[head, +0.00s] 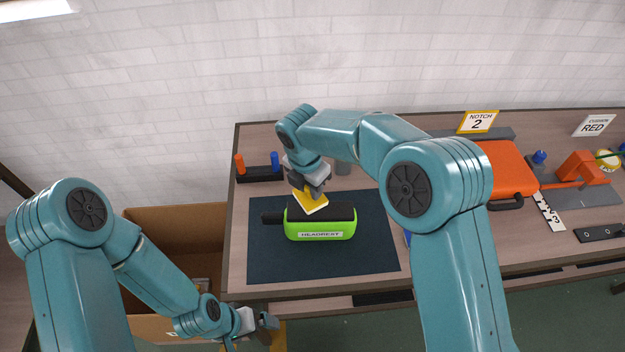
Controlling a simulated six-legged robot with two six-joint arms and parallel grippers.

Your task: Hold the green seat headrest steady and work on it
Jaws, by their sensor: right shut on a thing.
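The green headrest (320,230) lies on the dark mat (270,262), with its HEADREST label facing me and a black upper part on top. My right gripper (308,190) is shut on a yellow block with a pale edge (311,204), over the headrest's black top. I cannot tell whether the block touches it. My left gripper (264,328) is low in front of the table's front edge, away from the headrest. Its fingers are too small and partly hidden to tell whether it is open or shut.
An orange and a blue peg stand in a black holder (260,174) at the back left. An orange panel (508,168), signs and a red-orange fixture (580,168) are to the right. A cardboard box (180,215) stands left of the table. My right arm hides part of the table.

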